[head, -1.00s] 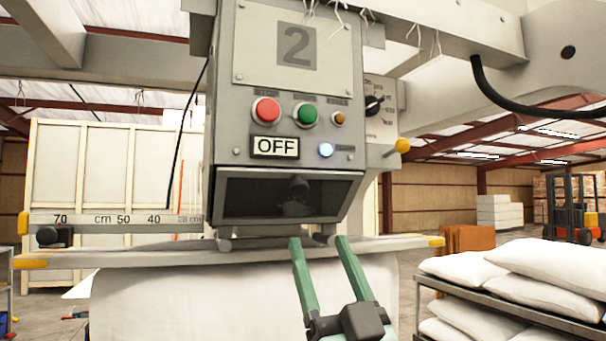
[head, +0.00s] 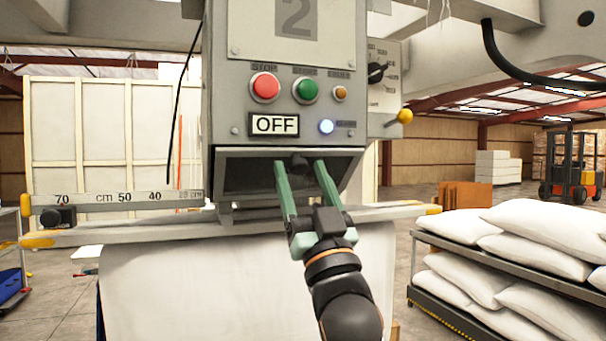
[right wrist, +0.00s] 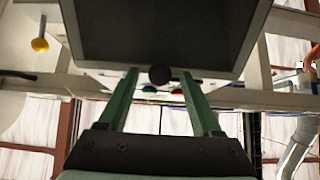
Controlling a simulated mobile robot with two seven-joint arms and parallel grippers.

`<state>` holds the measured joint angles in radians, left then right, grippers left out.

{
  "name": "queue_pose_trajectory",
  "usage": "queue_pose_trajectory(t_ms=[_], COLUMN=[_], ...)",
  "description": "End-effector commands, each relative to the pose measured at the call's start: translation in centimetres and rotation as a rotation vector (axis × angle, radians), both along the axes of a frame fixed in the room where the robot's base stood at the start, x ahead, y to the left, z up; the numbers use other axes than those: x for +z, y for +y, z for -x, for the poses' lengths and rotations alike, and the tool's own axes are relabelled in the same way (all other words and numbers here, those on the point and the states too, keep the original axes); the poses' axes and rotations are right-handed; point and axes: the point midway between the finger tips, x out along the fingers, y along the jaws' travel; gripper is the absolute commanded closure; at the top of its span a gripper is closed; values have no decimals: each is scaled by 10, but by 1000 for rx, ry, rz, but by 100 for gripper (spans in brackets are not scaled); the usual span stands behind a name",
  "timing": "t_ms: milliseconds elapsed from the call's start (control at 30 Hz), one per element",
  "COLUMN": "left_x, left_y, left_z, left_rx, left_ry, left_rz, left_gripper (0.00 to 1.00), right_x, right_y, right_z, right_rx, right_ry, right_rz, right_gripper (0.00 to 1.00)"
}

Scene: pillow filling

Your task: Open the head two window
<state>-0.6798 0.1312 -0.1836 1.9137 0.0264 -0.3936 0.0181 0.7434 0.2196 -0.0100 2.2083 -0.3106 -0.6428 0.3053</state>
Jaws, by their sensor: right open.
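The head marked "2" (head: 296,14) is a grey control box in the middle of the head view. Its window (head: 243,175) is a dark framed pane below the buttons, with no plain gap at its edges. A small black knob (head: 299,162) is on the window. My right gripper (head: 300,166) is open, its green fingertips on either side of the knob, apart from it as far as I can tell. The right wrist view shows the knob (right wrist: 160,75) between the fingertips, near the edge of the dark pane (right wrist: 160,35). My left gripper is out of view.
Above the window are a red button (head: 265,87), a green button (head: 306,90), an "OFF" display (head: 275,124) and a lit lamp (head: 326,126). A ruler bar (head: 110,199) crosses at left. A rack of white pillows (head: 540,230) stands at right.

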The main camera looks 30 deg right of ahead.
Motion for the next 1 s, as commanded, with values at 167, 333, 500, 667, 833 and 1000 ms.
queue_pose_trajectory(t_ms=[167, 333, 500, 667, 833, 1000], left_x=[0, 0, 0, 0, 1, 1], left_y=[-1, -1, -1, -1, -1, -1], left_z=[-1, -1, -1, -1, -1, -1], left_rx=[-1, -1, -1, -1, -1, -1], left_ry=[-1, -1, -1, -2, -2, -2], left_rz=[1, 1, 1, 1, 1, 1], left_gripper=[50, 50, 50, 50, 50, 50], right_x=[0, 0, 0, 0, 0, 0], right_y=[0, 0, 0, 0, 0, 0], right_z=[0, 0, 0, 0, 0, 0], right_rx=[0, 0, 0, 1, 1, 1], right_ry=[0, 0, 0, 0, 0, 0], right_rz=[0, 0, 0, -1, -1, -1], right_gripper=[38, 57, 77, 95, 100, 100])
